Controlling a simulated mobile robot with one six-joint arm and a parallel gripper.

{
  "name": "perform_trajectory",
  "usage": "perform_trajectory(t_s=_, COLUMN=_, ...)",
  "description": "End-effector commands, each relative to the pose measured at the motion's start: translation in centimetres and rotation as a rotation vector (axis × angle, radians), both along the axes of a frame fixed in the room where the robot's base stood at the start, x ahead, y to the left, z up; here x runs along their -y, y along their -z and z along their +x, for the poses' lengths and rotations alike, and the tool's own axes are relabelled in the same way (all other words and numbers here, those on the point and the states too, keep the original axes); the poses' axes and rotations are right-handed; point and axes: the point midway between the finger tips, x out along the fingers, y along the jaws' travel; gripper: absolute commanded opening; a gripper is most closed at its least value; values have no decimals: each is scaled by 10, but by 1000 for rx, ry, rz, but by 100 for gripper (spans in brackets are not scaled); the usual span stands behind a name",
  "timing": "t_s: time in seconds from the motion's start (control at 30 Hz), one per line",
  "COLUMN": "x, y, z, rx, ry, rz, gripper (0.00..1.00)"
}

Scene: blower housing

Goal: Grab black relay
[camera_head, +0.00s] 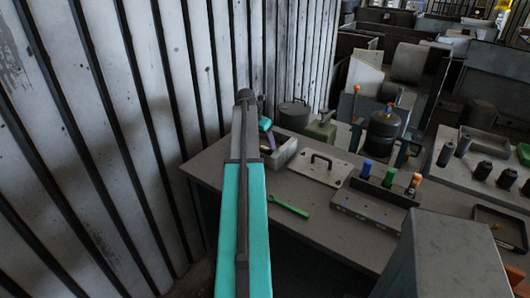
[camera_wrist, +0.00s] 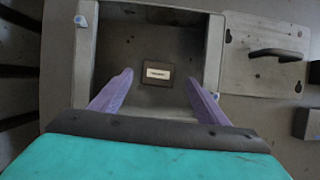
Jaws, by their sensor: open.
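In the wrist view the black relay (camera_wrist: 158,74) is a small dark square block with a pale label on top. It lies inside an open grey box (camera_wrist: 213,52), on its floor. My gripper (camera_wrist: 158,82) is open, with its two purple fingers over the near wall of the box, one on each side of the relay in the picture. Whether the fingers are down at its height I cannot tell. In the head view my gripper (camera_head: 270,143) is over the grey box (camera_head: 284,153) at the back left of the workbench, and the relay is hidden there.
A flat plate with a black handle (camera_head: 320,168) lies right of the box. A green wrench (camera_head: 289,207) lies in front on the workbench (camera_head: 240,172). A rack with coloured cylinders (camera_head: 375,205) stands further right. A ribbed wall (camera_head: 110,130) rises close on the left.

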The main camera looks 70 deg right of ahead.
Motion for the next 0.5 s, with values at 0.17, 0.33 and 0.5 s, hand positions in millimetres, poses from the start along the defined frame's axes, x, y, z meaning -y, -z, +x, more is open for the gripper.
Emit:
perform_trajectory(t_s=0.17, x=4, y=7, z=0, rx=-1, ry=0, rz=0, gripper=69)
perform_trajectory(t_s=0.33, x=10, y=20, z=0, rx=-1, ry=1, rz=2, gripper=69)
perform_trajectory(t_s=0.5, x=16, y=36, z=-2, rx=-1, ry=2, rz=1, gripper=69)
